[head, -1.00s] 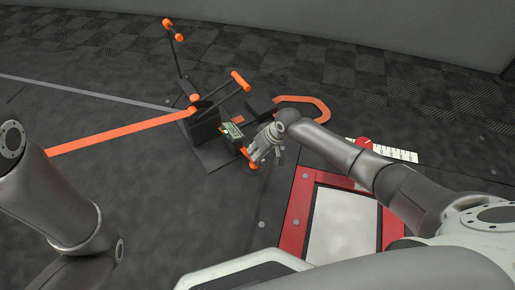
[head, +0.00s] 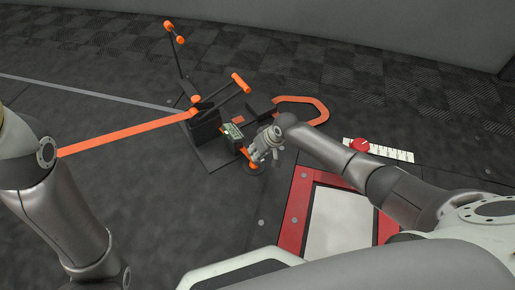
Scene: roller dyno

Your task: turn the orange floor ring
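An orange loop (head: 300,98) with angled corners lies on the dark floor right of the middle; its near side is partly hidden behind my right arm. My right gripper (head: 259,160) is left of and nearer than this loop, apart from it. It points down beside a small orange part (head: 246,152) and a dark round disc on the floor. Whether its fingers touch the orange part, and whether they are open or shut, is too small to tell. My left arm is at the left edge; its gripper is out of view.
A black stand with orange-tipped levers (head: 240,82) and a small display box (head: 232,131) stands left of my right gripper. An orange strip (head: 120,135) runs left. A red-framed plate (head: 295,210) and a white scale with a red knob (head: 360,145) are at right.

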